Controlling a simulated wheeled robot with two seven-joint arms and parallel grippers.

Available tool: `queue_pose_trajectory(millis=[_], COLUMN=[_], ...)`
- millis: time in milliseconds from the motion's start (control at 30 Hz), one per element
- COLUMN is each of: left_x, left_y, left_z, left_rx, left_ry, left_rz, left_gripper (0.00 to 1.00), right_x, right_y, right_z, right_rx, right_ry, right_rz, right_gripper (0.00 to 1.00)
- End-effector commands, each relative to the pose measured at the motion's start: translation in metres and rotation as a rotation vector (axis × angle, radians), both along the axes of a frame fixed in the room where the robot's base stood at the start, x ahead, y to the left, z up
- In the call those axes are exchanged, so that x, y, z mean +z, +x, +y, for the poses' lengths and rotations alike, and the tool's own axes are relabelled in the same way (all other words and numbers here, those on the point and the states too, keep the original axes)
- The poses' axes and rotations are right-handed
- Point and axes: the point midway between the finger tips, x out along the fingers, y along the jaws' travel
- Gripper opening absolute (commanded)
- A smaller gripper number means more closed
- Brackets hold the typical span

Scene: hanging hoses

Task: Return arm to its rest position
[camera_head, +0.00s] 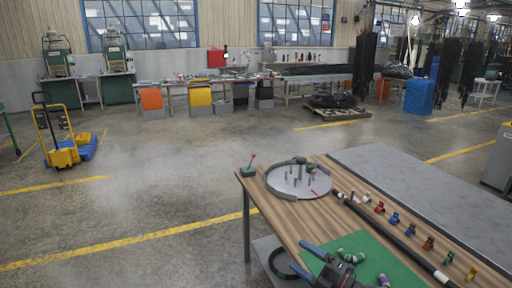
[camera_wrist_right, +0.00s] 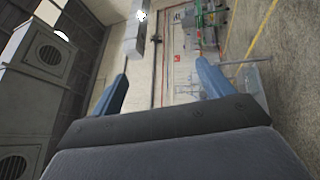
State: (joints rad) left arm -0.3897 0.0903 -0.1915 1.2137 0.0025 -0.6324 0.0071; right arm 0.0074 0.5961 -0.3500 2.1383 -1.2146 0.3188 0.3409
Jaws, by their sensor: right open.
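My right gripper (camera_head: 300,256) is in the lower middle of the head view, over the near left part of the wooden table (camera_head: 290,217). Its two blue fingers point left, apart, with nothing between them. The right wrist view also shows this gripper (camera_wrist_right: 162,70) open and empty, its fingers wide apart. My left gripper and arm are not in view.
A green mat (camera_head: 405,272) lies beside the gripper on the table. A round grey tray (camera_head: 286,187) with upright pegs, a long black hose (camera_head: 395,240) and several small coloured clamps (camera_head: 394,218) lie further back.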

Motion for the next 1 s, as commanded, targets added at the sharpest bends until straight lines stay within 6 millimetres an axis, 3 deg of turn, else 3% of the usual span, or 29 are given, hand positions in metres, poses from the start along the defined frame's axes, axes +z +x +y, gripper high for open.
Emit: queue_pose_trajectory(millis=[133, 267, 467, 567, 700, 833, 1000], left_x=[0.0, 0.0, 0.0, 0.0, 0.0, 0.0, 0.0], left_y=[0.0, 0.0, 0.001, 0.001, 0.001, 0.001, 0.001], left_z=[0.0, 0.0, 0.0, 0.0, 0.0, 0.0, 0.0], left_rx=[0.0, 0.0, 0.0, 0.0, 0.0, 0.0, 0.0], left_ry=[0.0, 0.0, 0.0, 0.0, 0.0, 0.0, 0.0], left_rz=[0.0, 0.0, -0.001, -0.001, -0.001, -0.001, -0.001], left_gripper=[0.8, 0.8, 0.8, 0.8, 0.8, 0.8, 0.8], right_x=[0.009, 0.0, -0.045, -0.077, -0.126, -0.168, -0.198], right_y=[-0.002, -0.006, -0.027, -0.048, -0.09, -0.139, -0.191], right_z=[-0.021, -0.049, -0.092, -0.107, -0.12, -0.12, -0.112], right_rx=[-0.204, -0.394, -0.693, -0.834, -1.018, -1.159, -1.261], right_ry=[0.251, 0.435, 0.651, 0.725, 0.791, 0.806, 0.786], right_rz=[0.099, 0.224, 0.486, 0.647, 0.901, 1.152, 1.391], right_gripper=[0.8, 0.8, 0.8, 0.8, 0.8, 0.8, 0.8])
